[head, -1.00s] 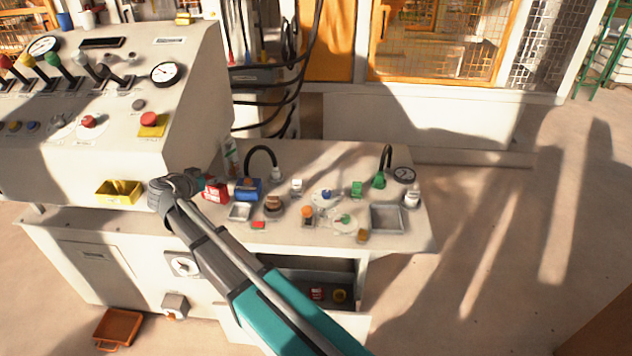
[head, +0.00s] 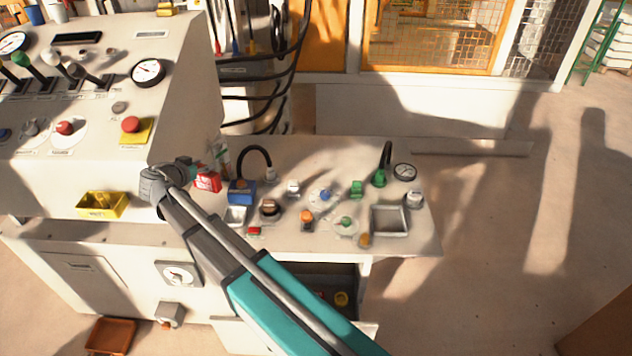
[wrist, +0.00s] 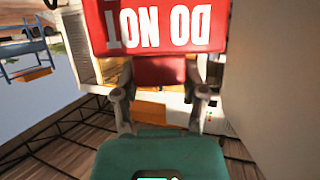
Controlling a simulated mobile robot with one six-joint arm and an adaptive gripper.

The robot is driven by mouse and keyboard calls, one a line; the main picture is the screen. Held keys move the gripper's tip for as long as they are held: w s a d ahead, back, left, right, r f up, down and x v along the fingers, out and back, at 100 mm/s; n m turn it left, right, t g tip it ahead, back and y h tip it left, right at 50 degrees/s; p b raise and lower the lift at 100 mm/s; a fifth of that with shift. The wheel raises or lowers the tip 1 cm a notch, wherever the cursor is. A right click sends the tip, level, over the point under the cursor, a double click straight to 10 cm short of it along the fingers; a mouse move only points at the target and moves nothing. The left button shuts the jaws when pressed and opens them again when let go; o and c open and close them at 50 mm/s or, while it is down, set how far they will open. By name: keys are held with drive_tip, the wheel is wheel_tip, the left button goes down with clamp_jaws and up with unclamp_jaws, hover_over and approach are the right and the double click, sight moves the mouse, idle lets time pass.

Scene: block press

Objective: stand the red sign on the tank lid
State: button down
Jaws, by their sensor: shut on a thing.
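The red sign (head: 207,181) shows in the head view beside the sloped control console, at the left end of the white bench top. In the wrist view the red sign (wrist: 160,27) fills the top middle, its white "DO NOT" lettering upside down. My gripper (wrist: 160,95) is shut on the sign's lower red part, one finger at each side. In the head view my gripper (head: 188,170) is left of the sign and partly hidden by my wrist. I cannot tell for sure which part on the bench is the tank lid.
Close right of the sign are a blue box (head: 241,192) and a black hose (head: 256,150). Several small knobs and a grey tray (head: 390,219) crowd the bench. A yellow bin (head: 102,205) sits at the left, below the console (head: 184,95). Floor is clear at the right.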

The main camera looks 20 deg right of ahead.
drive_tip(key=shift+w, duration=0.15)
drive_tip(key=shift+a, duration=0.1)
drive_tip(key=shift+a, duration=0.1)
drive_tip(key=shift+s+a+f+b, duration=0.25)
drive_tip(key=shift+b, duration=0.05)
drive_tip(key=s+a+f+b, duration=0.8)
drive_tip(key=s+f+b, duration=0.2)
drive_tip(key=shift+s+a+m+h, duration=0.25)
drive_tip(key=shift+a+m+h, duration=0.05)
drive_tip(key=shift+m+h, duration=0.1)
drive_tip(key=shift+f, duration=0.15)
